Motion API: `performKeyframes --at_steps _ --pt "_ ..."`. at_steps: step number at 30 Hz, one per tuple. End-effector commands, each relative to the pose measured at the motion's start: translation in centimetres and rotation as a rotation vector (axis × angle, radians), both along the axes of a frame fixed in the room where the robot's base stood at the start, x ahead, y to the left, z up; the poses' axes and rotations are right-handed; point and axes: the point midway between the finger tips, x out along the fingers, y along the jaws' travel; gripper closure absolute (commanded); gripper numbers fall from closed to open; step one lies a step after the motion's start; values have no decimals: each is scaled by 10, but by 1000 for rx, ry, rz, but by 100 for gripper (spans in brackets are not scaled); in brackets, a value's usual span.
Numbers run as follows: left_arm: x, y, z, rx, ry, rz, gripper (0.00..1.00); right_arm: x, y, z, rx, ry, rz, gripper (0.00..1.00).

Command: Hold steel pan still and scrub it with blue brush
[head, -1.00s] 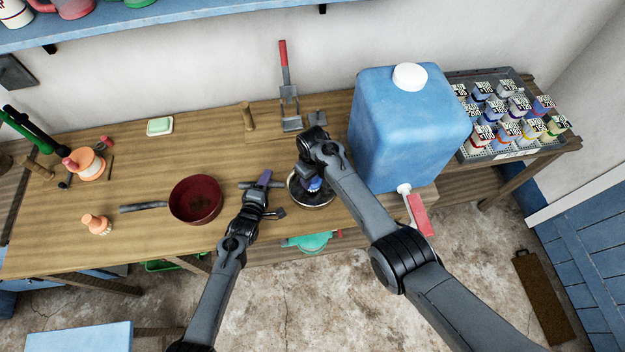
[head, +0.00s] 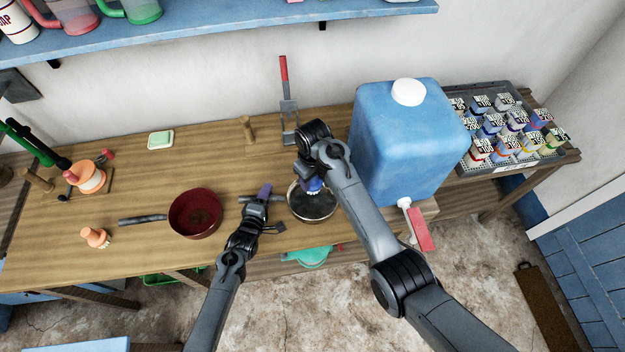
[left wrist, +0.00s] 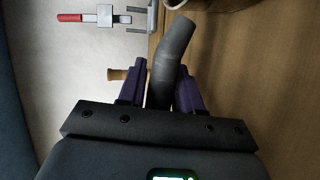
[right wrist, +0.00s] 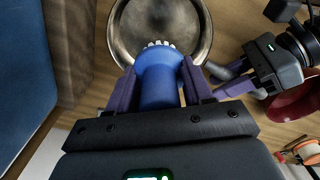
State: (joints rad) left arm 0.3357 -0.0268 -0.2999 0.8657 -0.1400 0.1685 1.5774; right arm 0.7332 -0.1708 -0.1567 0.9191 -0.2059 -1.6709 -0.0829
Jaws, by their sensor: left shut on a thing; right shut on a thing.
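The steel pan (head: 314,206) sits on the wooden table near its front edge, left of the blue jug, and shows from above in the right wrist view (right wrist: 125,30). My left gripper (head: 262,197) is shut on the pan's grey handle (left wrist: 175,55), which lies between its purple fingers in the left wrist view. My right gripper (head: 312,178) is shut on the blue brush (right wrist: 158,78).
A dark red pan (head: 196,212) stands left of my left gripper. A large blue jug (head: 408,140) with a red-handled tap (head: 420,228) stands close to my right arm. An orange brush (head: 96,237) and a soap dish (head: 161,139) lie further left.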

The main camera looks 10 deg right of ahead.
Motion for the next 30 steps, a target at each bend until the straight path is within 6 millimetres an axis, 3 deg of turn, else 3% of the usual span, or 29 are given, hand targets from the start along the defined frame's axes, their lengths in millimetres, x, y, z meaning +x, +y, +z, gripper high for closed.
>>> performKeyframes --at_steps 11,30 --pt "0 0 0 0 0 0 100 -7 1 -1 1 0 1 80" --pt "0 0 0 0 0 0 100 -82 6 -1 -1 3 0 80"
